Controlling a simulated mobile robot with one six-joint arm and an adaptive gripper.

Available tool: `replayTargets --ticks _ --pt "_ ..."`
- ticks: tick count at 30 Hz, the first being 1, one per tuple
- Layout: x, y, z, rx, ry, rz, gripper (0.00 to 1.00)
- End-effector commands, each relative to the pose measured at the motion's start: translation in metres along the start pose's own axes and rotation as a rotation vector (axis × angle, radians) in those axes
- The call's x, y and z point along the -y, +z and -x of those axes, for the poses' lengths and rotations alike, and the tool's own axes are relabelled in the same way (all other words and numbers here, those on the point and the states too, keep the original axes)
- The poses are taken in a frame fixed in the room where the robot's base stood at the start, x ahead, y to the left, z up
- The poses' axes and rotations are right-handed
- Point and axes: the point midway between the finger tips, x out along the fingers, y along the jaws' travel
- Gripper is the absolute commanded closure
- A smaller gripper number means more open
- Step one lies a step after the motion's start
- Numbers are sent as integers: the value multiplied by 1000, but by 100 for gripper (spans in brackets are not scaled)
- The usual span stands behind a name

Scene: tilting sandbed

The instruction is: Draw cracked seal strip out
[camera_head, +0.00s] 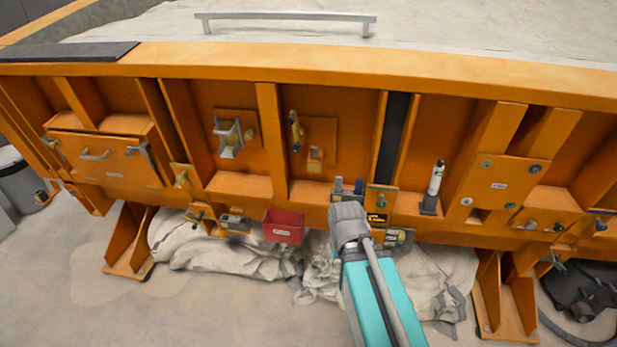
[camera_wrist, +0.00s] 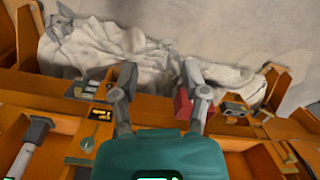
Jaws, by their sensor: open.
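A dark vertical strip (camera_head: 393,138) sits in a slot between two orange ribs of the sandbed front. It is the only seal-like strip I see there; cracks are too small to tell. My teal arm reaches up from below, its grey wrist in front of the bed's lower rail, below and left of the strip. The fingers cannot be made out clearly in the head view. In the wrist view my gripper (camera_wrist: 159,72) is open, its two grey fingers apart with nothing between them. Crumpled pale sheeting shows beyond them. I cannot make out the strip there.
A red bin (camera_head: 283,226) hangs on the lower rail left of my wrist; it shows behind the right finger in the wrist view (camera_wrist: 181,105). A white tube (camera_head: 436,178) stands right of the strip. Latches and brackets line the rail. Pale sheeting (camera_head: 235,250) lies below.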

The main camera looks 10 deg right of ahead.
Motion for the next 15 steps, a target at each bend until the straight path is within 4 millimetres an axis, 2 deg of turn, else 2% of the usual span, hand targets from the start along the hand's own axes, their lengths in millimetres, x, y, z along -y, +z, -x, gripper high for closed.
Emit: replayTargets --ticks 1,3,8,11,15 --pt "0 0 0 -1 1 2 28" --pt "-1 -2 -1 -6 8 9 16" --pt "-5 -16 -7 -43 63 66 16" --pt "-12 -34 -12 -86 138 145 16" --pt "-29 -70 -17 -160 301 323 16"
